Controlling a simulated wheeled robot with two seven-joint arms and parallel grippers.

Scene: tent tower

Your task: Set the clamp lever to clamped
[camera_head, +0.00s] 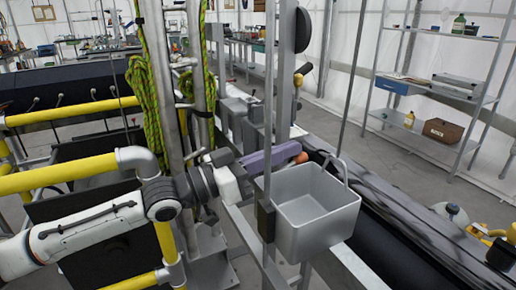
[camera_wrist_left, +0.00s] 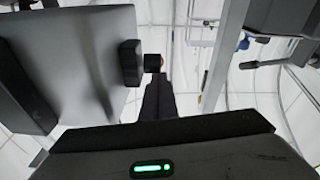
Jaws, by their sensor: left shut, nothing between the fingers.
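My left gripper (camera_head: 286,152) reaches in from the left, past the thin upright post, just behind and above the grey bin; its fingers are shut and empty. A reddish-brown knob (camera_head: 302,157) shows at its tip; I cannot tell whether they touch. In the left wrist view the shut fingers (camera_wrist_left: 158,92) point toward a small dark knob (camera_wrist_left: 154,62). An orange-ended lever (camera_head: 302,71) sits higher on the upright post. Neither part is clearly identifiable as the clamp lever, so its setting cannot be told. My right gripper is out of view.
The grey open bin (camera_head: 325,228) hangs close below the gripper. Metal posts (camera_head: 170,90) with green rope (camera_head: 143,95) and yellow rails (camera_head: 70,115) crowd the left.

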